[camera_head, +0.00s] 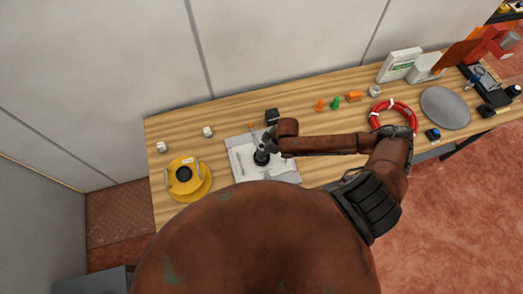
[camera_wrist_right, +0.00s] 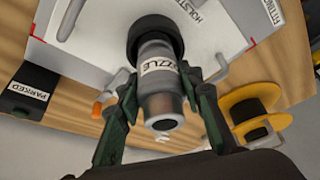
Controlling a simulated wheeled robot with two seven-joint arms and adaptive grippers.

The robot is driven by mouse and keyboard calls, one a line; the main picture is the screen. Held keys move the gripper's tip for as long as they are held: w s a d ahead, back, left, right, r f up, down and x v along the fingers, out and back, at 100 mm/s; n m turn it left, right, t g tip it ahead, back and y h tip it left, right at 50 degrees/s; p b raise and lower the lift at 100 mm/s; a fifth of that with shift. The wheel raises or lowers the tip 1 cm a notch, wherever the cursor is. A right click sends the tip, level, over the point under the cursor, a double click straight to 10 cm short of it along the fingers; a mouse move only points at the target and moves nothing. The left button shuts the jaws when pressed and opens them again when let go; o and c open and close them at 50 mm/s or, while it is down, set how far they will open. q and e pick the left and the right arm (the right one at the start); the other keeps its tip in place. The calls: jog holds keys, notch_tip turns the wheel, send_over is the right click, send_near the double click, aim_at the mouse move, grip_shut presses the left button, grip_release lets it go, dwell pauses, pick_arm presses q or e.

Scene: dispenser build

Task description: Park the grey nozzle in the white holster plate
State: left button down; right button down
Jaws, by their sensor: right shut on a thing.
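The grey nozzle (camera_wrist_right: 160,85), with a white label on its side, is between the two dark fingers of my right gripper (camera_wrist_right: 159,88) in the wrist view. The fingers are shut on it. A black round collar (camera_wrist_right: 155,36) is at the nozzle's far end, over the white holster plate (camera_wrist_right: 215,25). I cannot tell whether the nozzle is seated in the plate or just above it. In the head view my right gripper (camera_head: 268,146) is over the white holster plate (camera_head: 245,170), and the black collar (camera_head: 261,158) shows below it. My left gripper is not in view.
A yellow reel (camera_head: 205,187) stands left of the plate. A black box (camera_head: 272,115) labelled PARKED in the wrist view (camera_wrist_right: 25,98) is behind it. A red hose coil (camera_head: 411,113) and grey disc (camera_head: 445,107) are right.

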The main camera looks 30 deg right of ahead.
jog(key=shift+w+f, duration=0.1)
jog(key=shift+f, duration=0.45)
jog(key=c, duration=1.7)
grip_release()
jog(key=shift+o, duration=0.5)
jog(key=p+v, duration=0.9)
jog(key=v, duration=0.2)
jog(key=shift+s, duration=0.2)
jog(key=shift+f, duration=0.1)
